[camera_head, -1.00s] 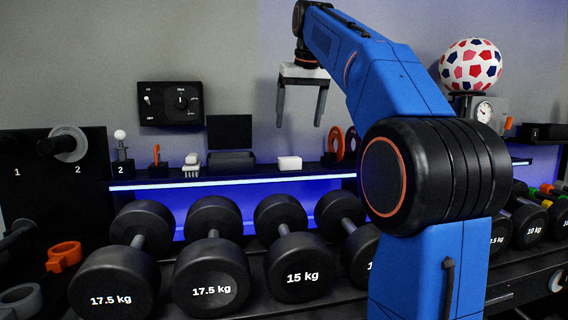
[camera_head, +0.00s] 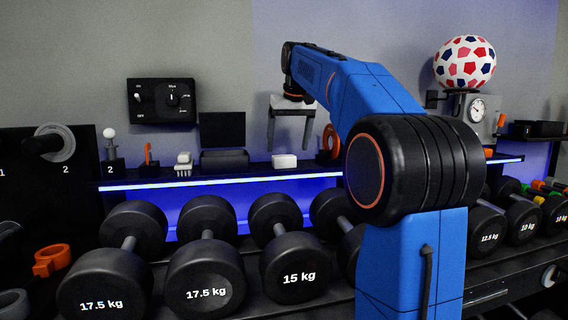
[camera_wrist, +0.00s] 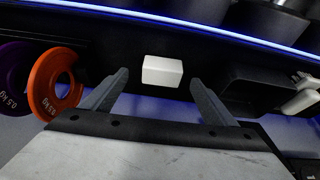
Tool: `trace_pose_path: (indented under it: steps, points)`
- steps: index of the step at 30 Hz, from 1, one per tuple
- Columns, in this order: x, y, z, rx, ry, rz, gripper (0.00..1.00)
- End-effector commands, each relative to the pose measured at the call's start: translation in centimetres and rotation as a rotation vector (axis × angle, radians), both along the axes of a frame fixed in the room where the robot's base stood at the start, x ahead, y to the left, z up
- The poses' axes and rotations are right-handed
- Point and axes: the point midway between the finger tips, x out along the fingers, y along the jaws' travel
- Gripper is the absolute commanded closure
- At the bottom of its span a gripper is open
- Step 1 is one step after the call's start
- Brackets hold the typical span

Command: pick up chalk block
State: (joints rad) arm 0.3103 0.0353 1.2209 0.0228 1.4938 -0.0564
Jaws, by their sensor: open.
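The chalk block (camera_head: 284,161) is a small white block lying on the black lit shelf (camera_head: 255,169) above the dumbbells. In the wrist view the chalk block (camera_wrist: 162,71) shows ahead of my fingertips, roughly centred between them. My gripper (camera_head: 290,146) is open and points down, above and close to the block in the head view. In the wrist view my gripper (camera_wrist: 158,82) has its two grey fingers spread wide with nothing between them. I cannot tell the exact gap in depth to the block.
Several dumbbells (camera_head: 205,265) fill the rack below. A control box (camera_head: 162,100) hangs on the wall.

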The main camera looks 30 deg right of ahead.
Motion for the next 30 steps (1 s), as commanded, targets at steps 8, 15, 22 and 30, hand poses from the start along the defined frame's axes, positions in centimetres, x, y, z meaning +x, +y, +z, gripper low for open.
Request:
trace_pose_path:
  steps: [8, 15, 22, 30]
  points:
    - [0.7, 0.0, -1.7, 0.000, 0.002, 0.001, 0.20]
    - [2.0, 0.0, -4.6, 0.000, 0.001, 0.000, 0.20]
    - [2.3, -0.1, -5.4, 0.000, -0.001, 0.000, 0.20]
    - [2.3, -0.1, -5.4, 0.000, -0.001, 0.000, 0.51]
